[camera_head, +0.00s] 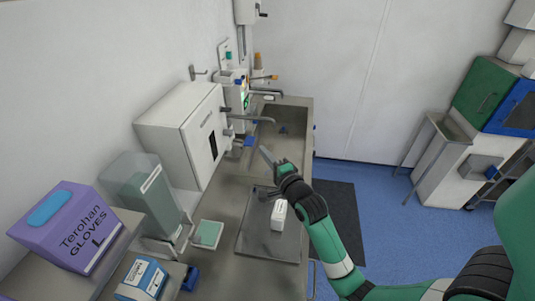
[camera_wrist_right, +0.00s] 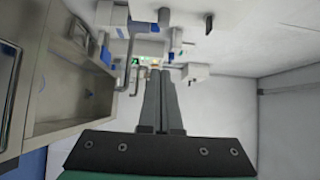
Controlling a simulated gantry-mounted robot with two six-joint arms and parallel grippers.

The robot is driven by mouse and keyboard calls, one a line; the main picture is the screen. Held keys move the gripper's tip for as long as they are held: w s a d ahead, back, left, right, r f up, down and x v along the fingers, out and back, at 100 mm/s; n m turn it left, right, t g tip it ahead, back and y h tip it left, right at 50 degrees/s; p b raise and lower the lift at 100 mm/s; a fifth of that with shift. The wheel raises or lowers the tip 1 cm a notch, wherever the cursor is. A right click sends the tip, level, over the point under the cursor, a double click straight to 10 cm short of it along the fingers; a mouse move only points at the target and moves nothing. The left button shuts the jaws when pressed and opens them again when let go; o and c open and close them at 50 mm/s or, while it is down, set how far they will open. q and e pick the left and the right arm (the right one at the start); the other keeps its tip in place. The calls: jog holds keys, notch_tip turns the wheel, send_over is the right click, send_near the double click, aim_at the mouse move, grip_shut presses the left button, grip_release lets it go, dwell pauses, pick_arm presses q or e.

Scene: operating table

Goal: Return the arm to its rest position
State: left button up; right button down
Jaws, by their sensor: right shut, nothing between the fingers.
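My right gripper (camera_head: 266,157) shows in the head view at the end of the green and black right arm, above the steel counter. It points toward the wall taps and dispensers. Its two grey fingers lie together in the right wrist view (camera_wrist_right: 158,100), with nothing between them. My left gripper is in neither view.
A white box (camera_head: 279,214) stands on a steel tray (camera_head: 262,243) below my right arm. A purple glove box (camera_head: 68,228), a clear container (camera_head: 148,195) and a white dispenser (camera_head: 190,135) line the left wall. A sink (camera_head: 285,115) lies beyond.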

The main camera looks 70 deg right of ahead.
jog(key=shift+s+a, duration=0.25)
jog(key=shift+s, duration=0.15)
